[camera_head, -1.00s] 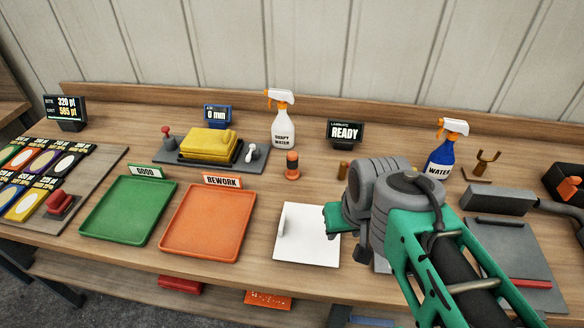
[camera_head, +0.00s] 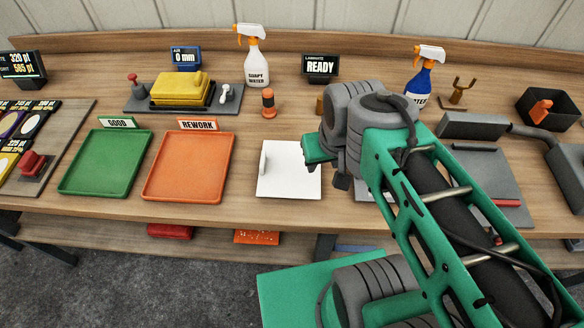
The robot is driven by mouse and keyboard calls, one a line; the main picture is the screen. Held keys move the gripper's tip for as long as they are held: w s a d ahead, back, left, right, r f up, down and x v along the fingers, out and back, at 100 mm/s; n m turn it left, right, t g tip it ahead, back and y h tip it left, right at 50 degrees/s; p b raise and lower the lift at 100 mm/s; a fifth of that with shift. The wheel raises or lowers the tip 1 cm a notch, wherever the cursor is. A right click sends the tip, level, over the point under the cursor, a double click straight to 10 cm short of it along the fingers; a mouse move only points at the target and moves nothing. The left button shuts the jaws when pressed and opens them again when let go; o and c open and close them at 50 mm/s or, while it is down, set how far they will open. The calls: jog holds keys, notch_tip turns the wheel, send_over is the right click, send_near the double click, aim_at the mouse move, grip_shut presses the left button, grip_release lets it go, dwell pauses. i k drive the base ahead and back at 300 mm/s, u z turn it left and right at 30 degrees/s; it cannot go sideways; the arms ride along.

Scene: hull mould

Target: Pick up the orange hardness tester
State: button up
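A white board (camera_head: 289,180) lies in front of the orange cylinder. The orange rework tray (camera_head: 188,178) and green good tray (camera_head: 104,174) are to the left. A white soapy water bottle (camera_head: 254,62) and a blue water bottle (camera_head: 420,82) stand behind. A black box (camera_head: 556,122) is at right.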

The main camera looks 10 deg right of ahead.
aim_at(269, 112)
jog(key=k, duration=1)
jog(key=u, duration=1.7)
jog(key=i, duration=1.2)
jog(key=z, duration=2.25)
jog(key=i, duration=0.5)
jog(key=u, duration=0.05)
